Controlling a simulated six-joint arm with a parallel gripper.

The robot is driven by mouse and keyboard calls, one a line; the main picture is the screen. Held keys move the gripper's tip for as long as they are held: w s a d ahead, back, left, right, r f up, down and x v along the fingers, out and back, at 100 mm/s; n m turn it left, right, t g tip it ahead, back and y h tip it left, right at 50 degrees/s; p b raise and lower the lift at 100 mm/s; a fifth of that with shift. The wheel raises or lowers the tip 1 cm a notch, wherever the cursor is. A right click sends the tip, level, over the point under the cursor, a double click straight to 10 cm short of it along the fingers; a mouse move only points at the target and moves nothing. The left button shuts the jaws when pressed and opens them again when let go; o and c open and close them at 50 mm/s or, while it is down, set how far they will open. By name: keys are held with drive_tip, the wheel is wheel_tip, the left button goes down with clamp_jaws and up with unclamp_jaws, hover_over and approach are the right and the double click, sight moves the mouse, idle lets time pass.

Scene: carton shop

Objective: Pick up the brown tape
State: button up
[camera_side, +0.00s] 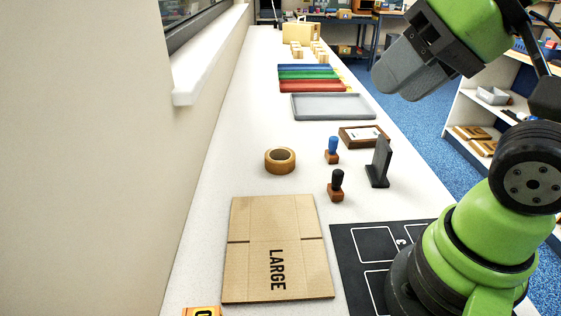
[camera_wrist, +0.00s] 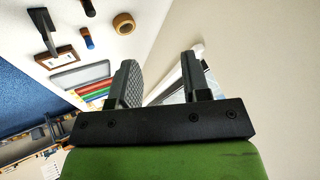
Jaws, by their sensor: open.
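The brown tape (camera_side: 280,160) is a roll lying flat on the white bench, left of the two stamps in the side view. It also shows near the top of the wrist view as a brown ring (camera_wrist: 124,24). My gripper (camera_side: 394,80) is high at the upper right of the side view, above and well apart from the tape. In the wrist view its two fingers (camera_wrist: 160,78) stand apart with nothing between them.
A blue-topped stamp (camera_side: 332,150), a black-topped stamp (camera_side: 336,186) and a dark upright stand (camera_side: 379,162) are right of the tape. A flat carton (camera_side: 275,215) lies in front, a grey tray (camera_side: 333,106) behind. The bench left of the tape is clear.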

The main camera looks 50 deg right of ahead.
drive_tip(key=o, duration=1)
drive_tip(key=g+h, duration=0.3)
drive_tip(key=g, duration=0.1)
hover_over(280, 156)
drive_tip(key=s+a, duration=0.2)
drive_tip(key=s, duration=0.2)
drive_tip(key=shift+n, duration=0.3)
wheel_tip(280, 156, down, 25)
drive_tip(key=shift+w+a+r, duration=0.1)
drive_tip(key=shift+w+r, duration=0.05)
drive_tip(key=shift+a+x, duration=0.15)
drive_tip(key=shift+x, duration=1.4)
drive_tip(key=shift+a+x, duration=0.1)
drive_tip(key=shift+x, duration=1.45)
